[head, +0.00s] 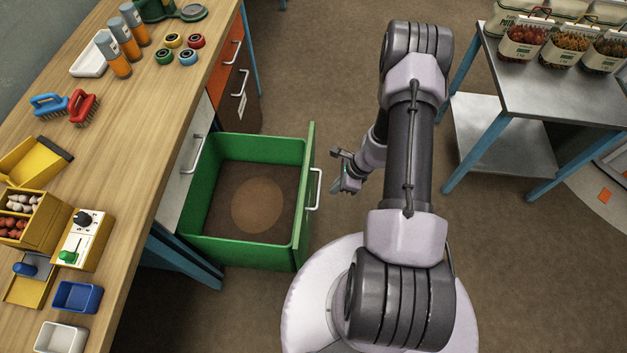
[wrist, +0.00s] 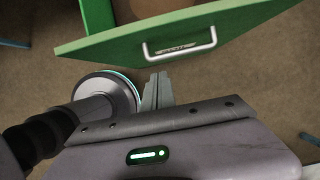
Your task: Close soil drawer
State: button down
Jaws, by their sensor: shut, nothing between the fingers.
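The soil drawer (head: 207,247) is a green drawer pulled out from under the wooden bench, with a brown floor bearing a lighter round patch. Its front panel (wrist: 130,42) stands upright with a silver handle (head: 317,190) on the outer face. The handle (wrist: 181,50) also shows in the wrist view. My gripper (head: 337,187) is just to the right of the handle, in front of the panel. In the wrist view its fingers (wrist: 158,88) are together, below the handle and apart from it. Nothing is held.
The wooden bench (head: 110,130) runs along the left with brushes, jars, tape rolls and bins. Orange and brown drawers (head: 232,85) beyond are shut. A metal table (head: 560,85) with several filled sacks stands at the right. The floor (head: 310,60) between is clear.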

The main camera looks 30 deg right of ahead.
aim_at(317, 197)
jog(key=w+a+f+b, duration=0.1)
jog(key=f, duration=0.1)
jog(key=w+a+f+b, duration=0.1)
jog(key=a+f, duration=0.1)
jog(key=f, duration=0.1)
jog(key=w+a+f+b, duration=0.1)
jog(key=a+f, duration=0.1)
jog(key=f, duration=0.1)
jog(key=shift+w+f, duration=0.2)
jog(key=shift+f, duration=0.05)
jog(key=shift+w+a+r+b, duration=0.1)
jog(key=shift+w+a+b, duration=0.25)
jog(key=shift+a, duration=0.25)
